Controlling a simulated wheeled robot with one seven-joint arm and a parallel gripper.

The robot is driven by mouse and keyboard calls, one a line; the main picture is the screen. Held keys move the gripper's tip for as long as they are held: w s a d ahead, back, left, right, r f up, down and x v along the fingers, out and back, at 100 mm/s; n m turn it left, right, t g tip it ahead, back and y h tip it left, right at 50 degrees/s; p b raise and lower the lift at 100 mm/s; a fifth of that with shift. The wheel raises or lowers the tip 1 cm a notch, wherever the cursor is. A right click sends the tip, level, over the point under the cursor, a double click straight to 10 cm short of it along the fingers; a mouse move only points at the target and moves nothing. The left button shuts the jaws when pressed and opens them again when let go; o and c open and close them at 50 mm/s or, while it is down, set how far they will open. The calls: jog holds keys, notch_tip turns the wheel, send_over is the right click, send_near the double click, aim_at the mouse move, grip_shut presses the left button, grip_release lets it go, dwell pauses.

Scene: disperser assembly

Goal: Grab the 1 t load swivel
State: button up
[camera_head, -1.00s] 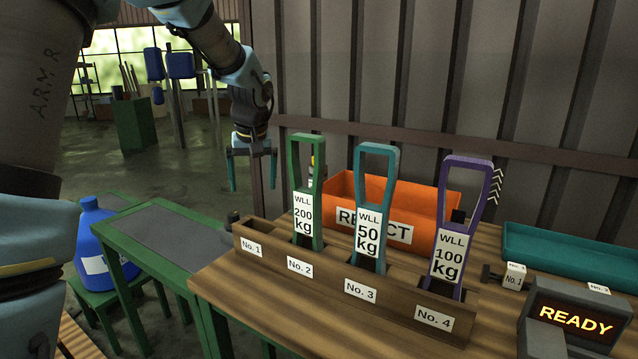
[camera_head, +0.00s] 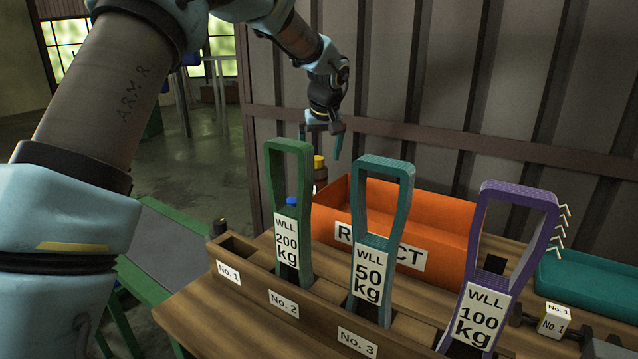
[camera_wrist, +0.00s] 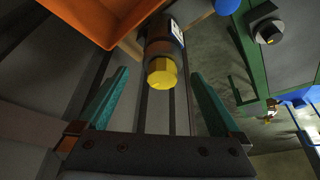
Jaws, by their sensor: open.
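No thing marked 1 t shows in these views. Three upright loops stand in the wooden rack (camera_head: 312,312): a green one marked WLL 200 kg (camera_head: 287,236), a teal one marked WLL 50 kg (camera_head: 369,272) and a purple one marked WLL 100 kg (camera_head: 481,318). My gripper (camera_head: 323,146) is open and empty behind the rack, above a dark bottle with a yellow cap (camera_head: 319,162). In the wrist view, the yellow cap (camera_wrist: 161,73) appears between my two teal fingers, with neither finger touching it.
An orange REJECT bin (camera_head: 450,222) stands behind the rack, right of the bottle. A teal tray (camera_head: 590,288) is at the right. Slot No. 1 (camera_head: 238,246) looks empty. A blue-capped item (camera_head: 292,201) is partly hidden behind the green loop. A ribbed wall rises behind.

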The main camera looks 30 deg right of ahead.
aim_at(319, 159)
jog(key=x, duration=0.4)
jog(key=shift+f+p, duration=0.1)
jog(key=shift+p, duration=0.25)
jog(key=shift+a+p+x, duration=0.15)
jog(key=shift+p+x, duration=0.35)
jog(key=shift+x, duration=0.8)
jog(key=shift+a+p+x, duration=0.1)
jog(key=shift+p+x, duration=0.4)
jog(key=shift+x, duration=0.8)
jog(key=shift+s+f, duration=0.1)
jog(key=shift+s, duration=0.05)
grip_shut()
